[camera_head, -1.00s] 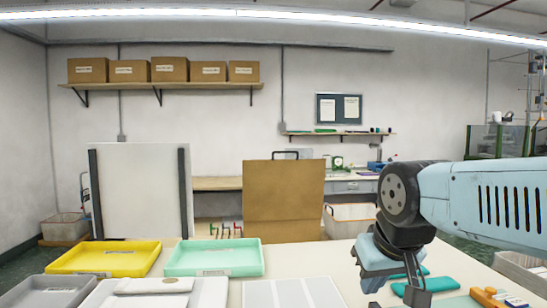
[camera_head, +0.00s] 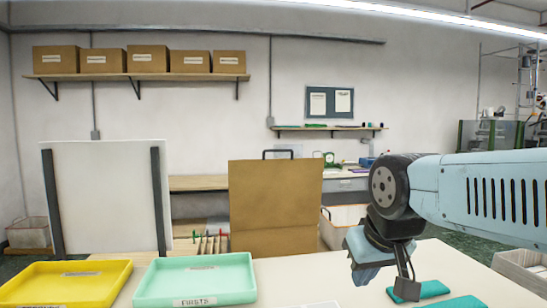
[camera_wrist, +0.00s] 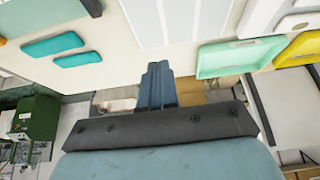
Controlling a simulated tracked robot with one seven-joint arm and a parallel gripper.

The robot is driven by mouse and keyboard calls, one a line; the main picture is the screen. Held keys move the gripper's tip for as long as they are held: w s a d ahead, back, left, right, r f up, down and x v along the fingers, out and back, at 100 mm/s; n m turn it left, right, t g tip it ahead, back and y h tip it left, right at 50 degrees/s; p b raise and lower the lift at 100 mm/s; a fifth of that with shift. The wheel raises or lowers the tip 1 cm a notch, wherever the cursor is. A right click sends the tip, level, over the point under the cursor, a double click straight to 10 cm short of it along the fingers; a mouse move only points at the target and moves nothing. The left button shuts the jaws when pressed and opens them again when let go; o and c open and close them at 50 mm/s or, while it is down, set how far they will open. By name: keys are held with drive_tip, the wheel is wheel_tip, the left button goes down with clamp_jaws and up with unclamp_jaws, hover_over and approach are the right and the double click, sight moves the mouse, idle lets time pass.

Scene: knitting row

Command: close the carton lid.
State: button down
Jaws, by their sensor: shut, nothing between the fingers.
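A tall brown cardboard panel (camera_head: 275,190), which looks like the carton's raised lid, stands upright beyond the table's far edge in the head view. A crease crosses it low down. The carton's body is mostly hidden, so I cannot tell its full shape. My gripper (camera_head: 362,274) hangs to the right of the panel in the head view, pointing down and apart from it. In the wrist view my gripper (camera_wrist: 158,70) has its blue-grey fingers together and holds nothing.
A yellow tray (camera_head: 68,284) and a mint tray (camera_head: 195,281) lie on the table at left. Teal pieces (camera_head: 420,290) lie below my arm. A white board (camera_head: 105,200) with dark posts stands left of the panel. A workbench and wall shelves are behind.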

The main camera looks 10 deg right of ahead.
drive_tip(key=w+r+t, duration=0.4)
drive_tip(key=w+r, duration=0.1)
drive_tip(key=w, duration=1.1)
drive_tip(key=w+r+t, duration=0.4)
drive_tip(key=w, duration=1.2)
drive_tip(key=w+r+t, duration=0.3)
drive_tip(key=w+r, duration=0.2)
drive_tip(key=w, duration=1.1)
drive_tip(key=w+f+t, duration=0.5)
drive_tip(key=w, duration=0.4)
drive_tip(key=w+f+t, duration=0.5)
drive_tip(key=w, duration=0.5)
drive_tip(key=w+f+x, duration=0.2)
drive_tip(key=x, duration=1)
drive_tip(key=shift+w+r, duration=0.15)
